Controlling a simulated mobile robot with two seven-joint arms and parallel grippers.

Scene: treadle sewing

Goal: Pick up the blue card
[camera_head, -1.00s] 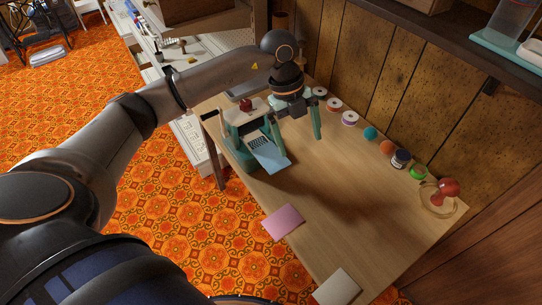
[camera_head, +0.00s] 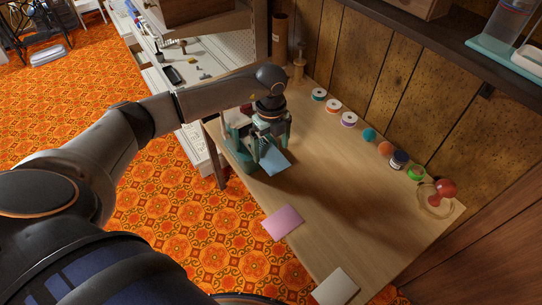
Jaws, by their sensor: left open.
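The blue card (camera_head: 275,163) lies near the left end of the wooden table, partly hidden by my left gripper and a small green device (camera_head: 241,152) beside it. My left gripper (camera_head: 266,152) is open and points down right over the card's far part. I cannot tell whether its fingers touch the card. My right gripper is not in view.
A pink card (camera_head: 283,222) and a white card (camera_head: 336,288) lie along the table's front edge. Several thread spools, including a white one (camera_head: 349,119), line the back by the wall. A red-knobbed object (camera_head: 442,191) stands at the right. The table's middle (camera_head: 330,180) is clear.

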